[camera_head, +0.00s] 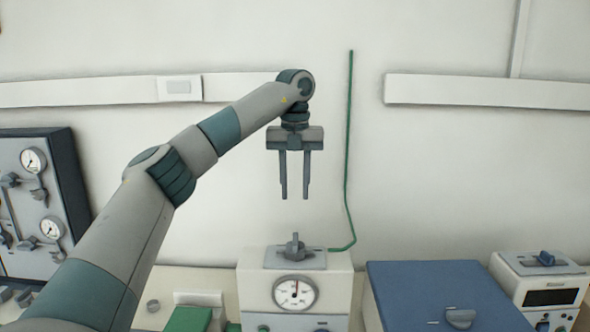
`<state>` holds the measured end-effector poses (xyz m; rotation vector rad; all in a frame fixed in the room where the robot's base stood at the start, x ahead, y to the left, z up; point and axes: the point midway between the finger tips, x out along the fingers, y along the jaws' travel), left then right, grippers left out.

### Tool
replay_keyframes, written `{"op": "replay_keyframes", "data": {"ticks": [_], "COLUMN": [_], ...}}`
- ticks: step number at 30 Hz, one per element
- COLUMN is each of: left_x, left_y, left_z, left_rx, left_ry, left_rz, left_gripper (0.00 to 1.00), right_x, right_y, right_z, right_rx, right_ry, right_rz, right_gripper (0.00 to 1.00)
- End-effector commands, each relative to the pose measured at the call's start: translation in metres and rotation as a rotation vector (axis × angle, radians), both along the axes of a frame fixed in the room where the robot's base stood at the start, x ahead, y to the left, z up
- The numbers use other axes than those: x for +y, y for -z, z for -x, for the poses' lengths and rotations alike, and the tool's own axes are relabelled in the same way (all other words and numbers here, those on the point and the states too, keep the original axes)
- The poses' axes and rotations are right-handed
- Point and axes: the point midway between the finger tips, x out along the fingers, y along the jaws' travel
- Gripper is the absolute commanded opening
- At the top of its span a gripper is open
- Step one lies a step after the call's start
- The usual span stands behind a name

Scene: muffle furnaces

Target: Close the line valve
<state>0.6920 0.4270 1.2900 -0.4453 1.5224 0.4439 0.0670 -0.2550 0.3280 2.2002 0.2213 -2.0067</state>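A grey valve handle (295,244) stands upright on a grey plate on top of a pale box (253,285). A thin green line (347,170) runs from beside it up the wall. I take this to be the line valve. My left gripper (295,196) hangs above the handle, fingers pointing down. Its two fingers are apart with nothing between them, and a clear gap separates their tips from the handle. My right gripper is out of view.
The box front has a round gauge (295,293). A blue-topped unit (430,285) stands right of it, then a white instrument (550,282) with a blue knob. A dark-edged panel (64,170) with gauges and valves is at left.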

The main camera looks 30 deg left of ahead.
Motion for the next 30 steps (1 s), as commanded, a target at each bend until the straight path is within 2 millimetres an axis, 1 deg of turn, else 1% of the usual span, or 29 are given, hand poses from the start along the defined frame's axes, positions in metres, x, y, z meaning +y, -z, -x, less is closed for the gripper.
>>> {"op": "replay_keyframes", "data": {"ticks": [1,6,12,17,30], "left_x": [-0.001,0.000,0.000,0.000,0.000], "left_y": [-0.010,-0.031,-0.046,-0.048,-0.048], "left_z": [0.000,0.000,0.000,0.000,0.000], "left_rx": [-0.003,-0.002,-0.001,-0.001,-0.001], "left_ry": [0.000,0.000,0.000,0.001,0.000], "left_rz": [-0.001,0.000,0.000,-0.001,0.000], "left_gripper": [0.30,0.30,0.30,0.30,0.30], "right_x": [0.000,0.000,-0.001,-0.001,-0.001], "right_y": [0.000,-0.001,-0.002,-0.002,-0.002], "right_z": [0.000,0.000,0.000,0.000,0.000], "right_rx": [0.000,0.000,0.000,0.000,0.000], "right_ry": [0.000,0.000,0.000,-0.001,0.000], "right_rz": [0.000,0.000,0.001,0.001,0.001], "right_gripper": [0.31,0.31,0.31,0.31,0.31]}}
